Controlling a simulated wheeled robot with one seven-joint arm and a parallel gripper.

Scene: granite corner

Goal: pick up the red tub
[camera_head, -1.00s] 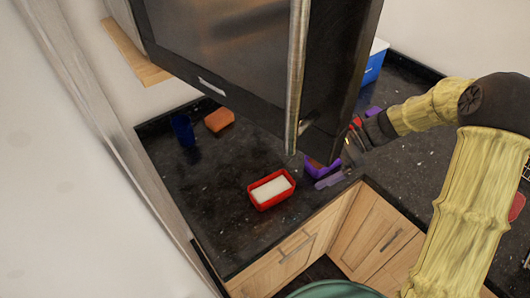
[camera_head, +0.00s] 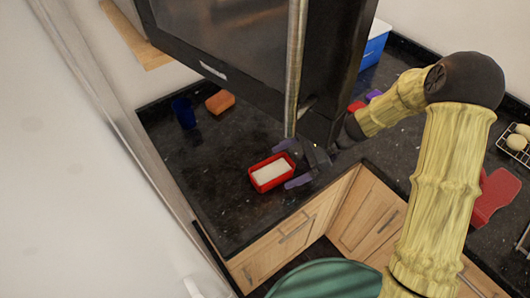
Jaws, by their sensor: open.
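The red tub (camera_head: 271,184) is a small rectangular container with white contents, on the black granite counter left of the corner between the counters. My gripper (camera_head: 291,164) is open at the tub's right side, its two purple fingers apart. One finger is near the tub's upper right corner and the other near its lower right side. I cannot tell whether they touch it. The upper part of my gripper is partly hidden by the dark appliance.
A dark appliance (camera_head: 240,48) with a vertical handle hangs over the counter, close to my arm. A blue cup (camera_head: 183,113) and an orange block (camera_head: 220,102) stand at the back left. A red object (camera_head: 494,196) and a wire rack (camera_head: 519,142) are at right. Counter left of the tub is clear.

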